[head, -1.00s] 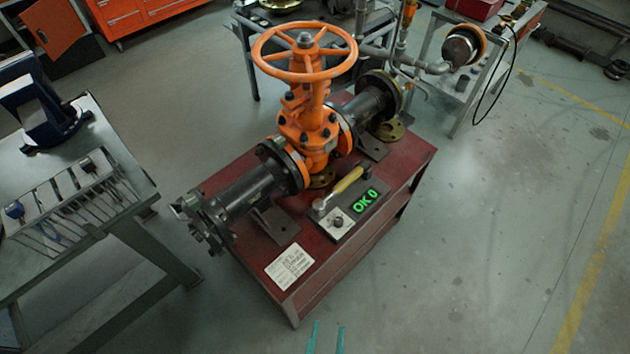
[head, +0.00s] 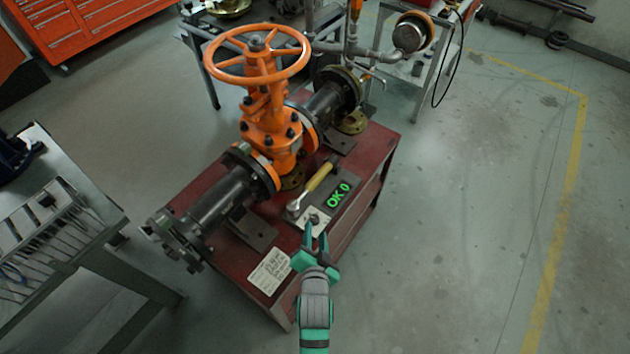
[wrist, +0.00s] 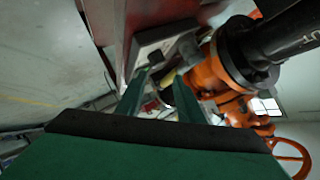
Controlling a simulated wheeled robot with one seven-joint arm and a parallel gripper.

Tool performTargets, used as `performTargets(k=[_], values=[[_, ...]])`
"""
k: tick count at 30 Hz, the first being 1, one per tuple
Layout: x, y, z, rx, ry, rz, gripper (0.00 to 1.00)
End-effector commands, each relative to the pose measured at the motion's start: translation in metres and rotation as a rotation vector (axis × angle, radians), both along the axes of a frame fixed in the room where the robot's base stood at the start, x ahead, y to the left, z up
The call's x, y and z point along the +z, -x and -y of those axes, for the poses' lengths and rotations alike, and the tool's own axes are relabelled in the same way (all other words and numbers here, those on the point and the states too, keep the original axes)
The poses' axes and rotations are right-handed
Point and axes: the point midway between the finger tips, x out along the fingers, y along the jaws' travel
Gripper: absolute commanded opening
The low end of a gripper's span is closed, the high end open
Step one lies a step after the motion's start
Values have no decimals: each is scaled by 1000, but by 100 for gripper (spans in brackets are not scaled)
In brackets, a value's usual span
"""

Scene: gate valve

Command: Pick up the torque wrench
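The torque wrench (head: 317,181) has a yellow handle and a grey head. My gripper (head: 315,230) is teal. Its two fingers are apart with nothing between them, on the near side of the panel and apart from the wrench. In the wrist view my open fingers (wrist: 159,92) point toward the panel and wrench.
The orange gate valve with its handwheel (head: 257,55) and black pipes (head: 222,198) stands just left of and behind the wrench. A white paper (head: 269,271) lies on the red bench's (head: 372,163) near corner. A tool table (head: 75,240) stands at left. The right floor is clear.

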Motion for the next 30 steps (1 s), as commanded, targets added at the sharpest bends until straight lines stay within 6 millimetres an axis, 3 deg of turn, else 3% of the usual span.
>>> performTargets(k=[1, 3, 9, 16, 24, 30], values=[[6, -22, 0, -14, -32, -3, 34], [10, -44, 0, -37, -78, -19, 34], [24, -91, 1, -90, -175, -55, 34], [30, -115, 2, -117, -222, -75, 34], [11, -148, 2, -117, -223, -77, 34], [4, -160, 2, -117, -223, -75, 34]])
